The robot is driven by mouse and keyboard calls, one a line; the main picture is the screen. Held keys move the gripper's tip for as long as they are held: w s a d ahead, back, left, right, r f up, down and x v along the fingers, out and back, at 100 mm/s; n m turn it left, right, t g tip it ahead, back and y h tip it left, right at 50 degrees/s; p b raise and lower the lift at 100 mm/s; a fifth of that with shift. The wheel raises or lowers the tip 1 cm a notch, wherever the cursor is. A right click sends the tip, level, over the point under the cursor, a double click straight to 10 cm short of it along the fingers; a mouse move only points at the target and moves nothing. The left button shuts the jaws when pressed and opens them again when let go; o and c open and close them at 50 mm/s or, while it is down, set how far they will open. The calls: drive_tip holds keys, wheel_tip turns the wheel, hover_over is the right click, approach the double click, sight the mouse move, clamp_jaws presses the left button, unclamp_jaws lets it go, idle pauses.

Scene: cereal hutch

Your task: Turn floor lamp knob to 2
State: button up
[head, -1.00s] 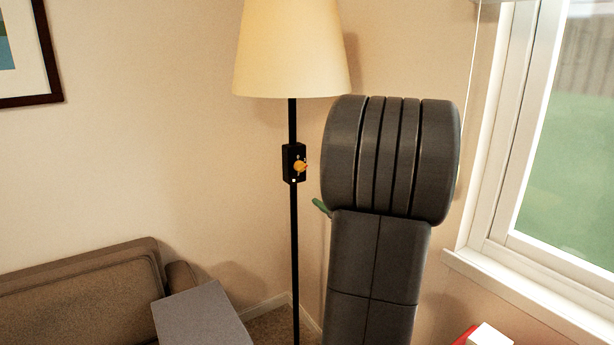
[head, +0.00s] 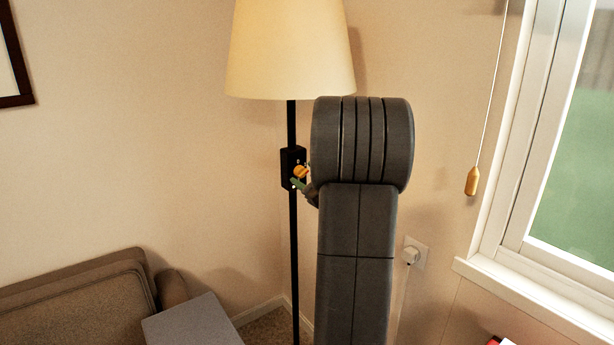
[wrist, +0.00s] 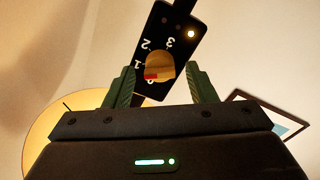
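The floor lamp (head: 290,55) has a cream shade on a thin black pole. A black control box (head: 290,158) on the pole carries the yellow-orange knob (head: 300,171). In the wrist view, the knob (wrist: 162,66) sits on the box face (wrist: 178,22), with white numerals 3, 2 and 1 visible beside it and another partly hidden numeral below. A red mark on the knob lies near that lowest numeral, below the 1. My gripper (wrist: 161,84) is open, its green fingers on either side of the knob with gaps showing. In the head view, my arm hides most of the gripper.
A brown sofa (head: 75,300) and a grey flat-topped piece (head: 190,325) stand at lower left. A window (head: 570,150) is at right, with a hanging cord pull (head: 472,181). A wall outlet (head: 416,253) is right of my arm.

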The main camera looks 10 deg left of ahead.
drive_tip(key=c, duration=0.9)
drive_tip(key=shift+r+m+p, duration=0.1)
drive_tip(key=shift+m+p, duration=0.2)
drive_tip(key=shift+r+m+p, duration=0.1)
drive_tip(key=shift+m+p, duration=0.7)
drive_tip(key=shift+m, duration=0.1)
drive_tip(key=m+p, duration=0.2)
drive_tip(key=m, duration=0.1)
drive_tip(key=shift+m, duration=0.3)
drive_tip(key=m+p, duration=0.3)
drive_tip(key=m, duration=0.2)
drive_tip(key=shift+m, duration=0.3)
drive_tip(key=shift+d+f+p, duration=0.1)
drive_tip(key=shift+f+p, duration=0.1)
drive_tip(key=shift+p, duration=0.1)
drive_tip(key=o, duration=1)
